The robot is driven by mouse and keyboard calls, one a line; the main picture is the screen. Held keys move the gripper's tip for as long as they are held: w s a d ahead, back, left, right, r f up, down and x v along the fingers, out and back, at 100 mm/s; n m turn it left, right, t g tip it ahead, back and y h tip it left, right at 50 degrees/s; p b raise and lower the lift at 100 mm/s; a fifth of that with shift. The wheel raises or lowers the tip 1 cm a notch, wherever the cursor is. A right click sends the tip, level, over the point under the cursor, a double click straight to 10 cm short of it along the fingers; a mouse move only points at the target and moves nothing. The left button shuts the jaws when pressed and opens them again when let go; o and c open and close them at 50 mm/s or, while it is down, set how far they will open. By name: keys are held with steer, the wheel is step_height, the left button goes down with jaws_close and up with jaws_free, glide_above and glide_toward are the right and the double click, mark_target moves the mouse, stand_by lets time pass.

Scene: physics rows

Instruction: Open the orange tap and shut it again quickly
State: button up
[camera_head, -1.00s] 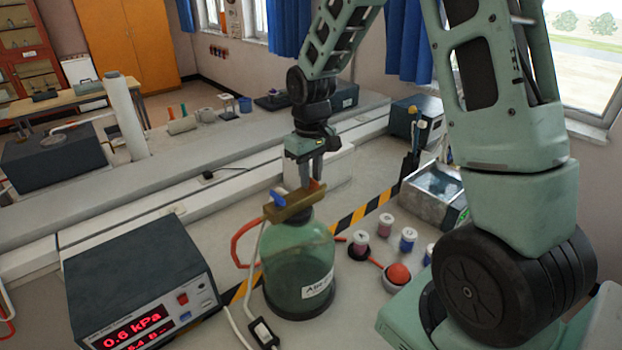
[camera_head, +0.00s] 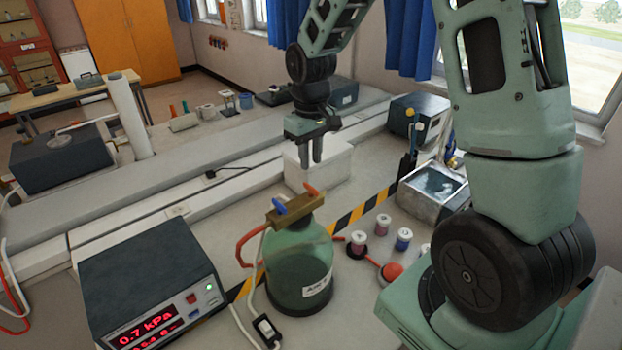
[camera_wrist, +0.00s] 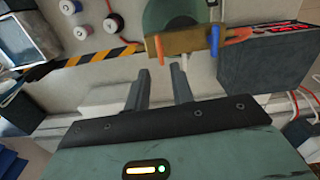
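The orange tap (camera_head: 312,189) sits at the right end of a brass block (camera_head: 293,210) on top of a green glass bottle (camera_head: 299,262). Its lever lies crosswise to the block; in the wrist view the orange tap (camera_wrist: 160,50) is at the block's left end. A blue tap (camera_head: 280,203) is at the other end, also in the wrist view (camera_wrist: 213,40). My gripper (camera_head: 311,163) points down, above and behind the orange tap. In the wrist view my gripper (camera_wrist: 158,74) has its two fingers apart with nothing between them. It does not touch the tap.
A meter (camera_head: 150,285) at the front left reads 0.7 kPa. A red hose (camera_head: 246,243) runs at the bottle's left. A white box (camera_head: 325,163) stands behind the gripper.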

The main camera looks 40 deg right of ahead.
steer(key=shift+r, duration=0.7)
steer(key=s+a+r+p, duration=0.1)
steer(key=s, duration=0.5)
steer(key=s+a+r, duration=0.1)
steer(key=s+a, duration=0.1)
steer(key=s, duration=0.4)
steer(key=shift+s+a+p, duration=0.25)
steer(key=shift+a+p, duration=0.05)
steer(key=shift+p, duration=0.05)
jaws_close()
stand_by(0.8)
